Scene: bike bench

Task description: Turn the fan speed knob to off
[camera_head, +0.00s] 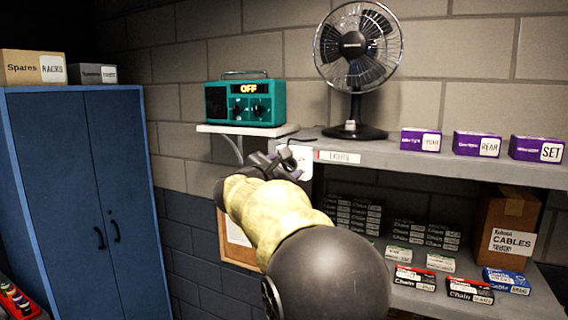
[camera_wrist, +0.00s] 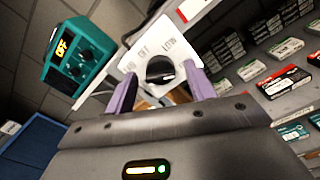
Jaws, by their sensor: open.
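The fan speed knob (camera_wrist: 160,68) is a dark round knob on a white plate (camera_wrist: 143,42) in the wrist view. "OFF" and "LOW" are readable on the plate; another label at its left is partly covered. I cannot tell which label the knob points to. My gripper (camera_wrist: 160,73) is open, with one purple finger on each side of the knob; contact is not clear. In the head view my gripper (camera_head: 280,163) is in front of the white plate (camera_head: 297,156) and hides the knob. The black fan (camera_head: 354,45) stands on the shelf above.
A teal radio (camera_head: 245,103) showing "OFF" sits on a small shelf at the left. The grey shelf (camera_head: 385,152) holds purple boxes (camera_head: 478,145). Chain boxes and a cardboard box (camera_head: 510,225) are on the lower shelf. A blue cabinet (camera_head: 80,190) stands at the left.

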